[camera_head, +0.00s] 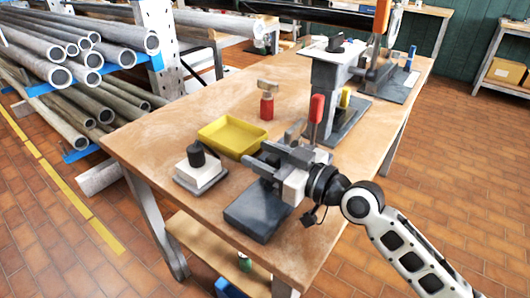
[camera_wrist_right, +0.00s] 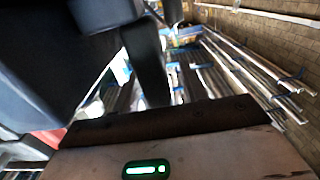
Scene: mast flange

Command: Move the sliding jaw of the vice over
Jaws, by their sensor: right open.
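The vice (camera_head: 258,212) is a dark grey metal block near the table's front edge. Its upper part and jaws are largely hidden behind my right gripper. My right gripper (camera_head: 262,161) is at the vice, its arm coming in from the right. Its two fingers point left and are apart, with nothing visibly held between them. I cannot tell whether a finger touches the jaw. In the right wrist view a large dark grey body, probably part of the vice, fills the upper left (camera_wrist_right: 60,60). My left gripper is not in view.
A yellow tray (camera_head: 232,138), a white block with a black knob (camera_head: 200,170) and a red-handled tool (camera_head: 267,104) stand on the wooden table (camera_head: 150,137). A grey post stand (camera_head: 326,85) is behind the gripper. Pipes on a rack (camera_head: 60,75) lie at left.

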